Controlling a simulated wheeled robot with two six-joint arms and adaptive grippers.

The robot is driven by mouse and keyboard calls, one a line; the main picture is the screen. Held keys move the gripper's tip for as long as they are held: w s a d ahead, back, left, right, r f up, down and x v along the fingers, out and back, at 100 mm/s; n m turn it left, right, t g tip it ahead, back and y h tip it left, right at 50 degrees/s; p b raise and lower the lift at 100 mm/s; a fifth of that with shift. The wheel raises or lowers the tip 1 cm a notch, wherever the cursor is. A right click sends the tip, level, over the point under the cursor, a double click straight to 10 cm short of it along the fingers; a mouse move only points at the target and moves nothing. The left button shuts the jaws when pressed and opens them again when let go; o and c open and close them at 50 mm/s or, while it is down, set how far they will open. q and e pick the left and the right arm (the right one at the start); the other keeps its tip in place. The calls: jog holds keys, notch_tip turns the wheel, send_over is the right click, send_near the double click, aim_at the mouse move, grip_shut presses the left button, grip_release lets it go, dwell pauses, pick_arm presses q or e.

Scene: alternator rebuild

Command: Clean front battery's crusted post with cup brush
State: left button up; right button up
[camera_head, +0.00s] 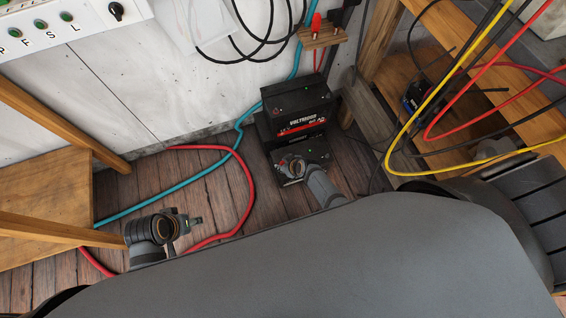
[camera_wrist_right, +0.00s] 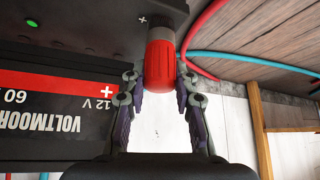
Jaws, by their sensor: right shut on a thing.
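My right gripper (camera_wrist_right: 159,80) is shut on the red handle of the cup brush (camera_wrist_right: 160,62). The brush's dark grey end meets the black battery top beside a "+" mark, and the post there is hidden under it. This front battery (camera_wrist_right: 95,30) has a green light and a red "12 V" label.
A second black battery (camera_head: 300,103) stands right behind the front one, near the white wall. Red (camera_head: 248,190) and teal (camera_head: 190,184) cables cross the plank floor. A wooden bench (camera_head: 45,200) is at left; yellow and other cables (camera_head: 398,135) hang at right.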

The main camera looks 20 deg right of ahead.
jog(key=n+b, duration=0.1)
jog(key=n+g+y+b, duration=0.1)
jog(key=n+b, duration=0.1)
jog(key=shift+d+f+y, duration=0.15)
jog(key=shift+f+y, duration=0.15)
jog(key=shift+f, duration=0.05)
jog(key=shift+r+n+g+y+b, duration=0.3)
jog(key=shift+n+b, duration=0.25)
jog(key=shift+n, duration=0.35)
jog(key=shift+r, duration=0.1)
notch_tip(320, 180, up, 8)
jog(key=p, duration=0.7)
jog(key=shift+f, duration=0.3)
